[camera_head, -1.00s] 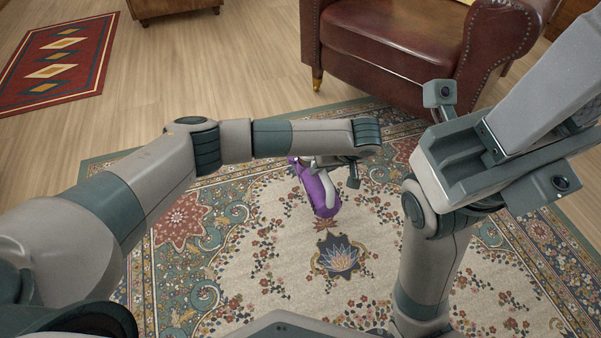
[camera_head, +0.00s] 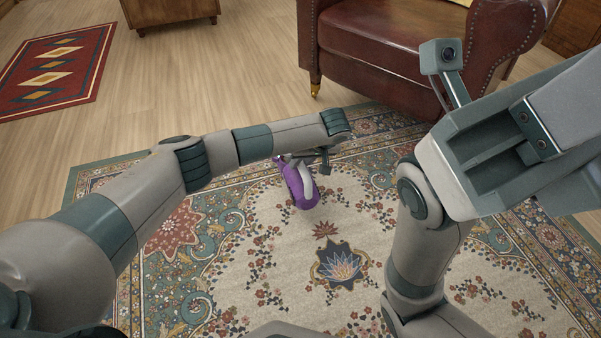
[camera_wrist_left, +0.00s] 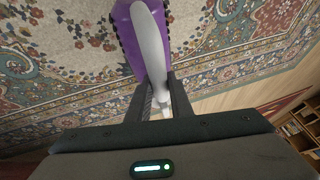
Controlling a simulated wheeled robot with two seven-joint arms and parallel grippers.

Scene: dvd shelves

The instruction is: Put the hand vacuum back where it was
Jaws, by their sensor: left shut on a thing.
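The hand vacuum (camera_head: 299,187) has a purple body and a light grey handle. It hangs over the patterned rug, below the end of my left arm in the head view. My left gripper (camera_head: 308,162) is shut on its handle. In the left wrist view the two dark fingers of my left gripper (camera_wrist_left: 160,98) stand on either side of the grey handle, and the purple body of the hand vacuum (camera_wrist_left: 184,45) extends away from them. Part of the vacuum is hidden by my left wrist in the head view. My right gripper's fingers do not show.
A patterned rug (camera_head: 260,270) covers the floor in front. A brown leather armchair (camera_head: 390,50) stands at the back right. A wooden cabinet (camera_head: 170,8) stands at the back, and a small red rug (camera_head: 55,70) lies at the left. Bare wood floor lies between them.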

